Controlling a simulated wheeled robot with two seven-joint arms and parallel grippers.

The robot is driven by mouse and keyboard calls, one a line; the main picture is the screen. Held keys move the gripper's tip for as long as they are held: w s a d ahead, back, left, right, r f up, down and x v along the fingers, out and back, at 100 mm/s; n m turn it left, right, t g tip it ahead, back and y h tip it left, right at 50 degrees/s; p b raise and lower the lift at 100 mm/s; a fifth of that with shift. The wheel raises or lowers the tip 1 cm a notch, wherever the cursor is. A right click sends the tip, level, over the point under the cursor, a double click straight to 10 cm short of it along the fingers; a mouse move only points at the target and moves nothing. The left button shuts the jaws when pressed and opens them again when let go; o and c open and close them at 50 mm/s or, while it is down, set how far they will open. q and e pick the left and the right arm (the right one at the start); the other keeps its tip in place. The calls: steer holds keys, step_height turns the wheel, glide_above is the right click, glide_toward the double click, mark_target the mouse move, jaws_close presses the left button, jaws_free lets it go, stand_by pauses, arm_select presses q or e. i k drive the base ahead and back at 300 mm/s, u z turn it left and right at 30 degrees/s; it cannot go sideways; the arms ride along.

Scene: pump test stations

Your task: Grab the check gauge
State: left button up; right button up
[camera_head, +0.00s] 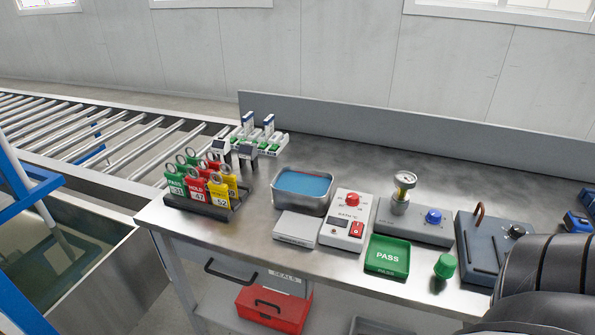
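A small round gauge (404,181) with a pale dial and a yellowish rim stands upright on a silver fitting. It is on the left part of a grey block (420,231) that has a blue knob. No other dial gauge is clear in view, and any lettering on this one is too small to read. Neither of my grippers shows. A dark, rounded part of my own body fills the lower right corner and covers part of the bench there.
On the metal bench (334,145) stand a tag rack (208,207), a water bath (303,206), a white control box (345,233), a green PASS tray (387,255), a green knob (444,266) and a dark unit (488,262). A roller conveyor (120,143) lies left.

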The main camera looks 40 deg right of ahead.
mark_target(400, 195)
steer(key=u, duration=0.35)
steer(key=k, duration=1)
steer(key=z, duration=1)
steer(key=i, duration=0.45)
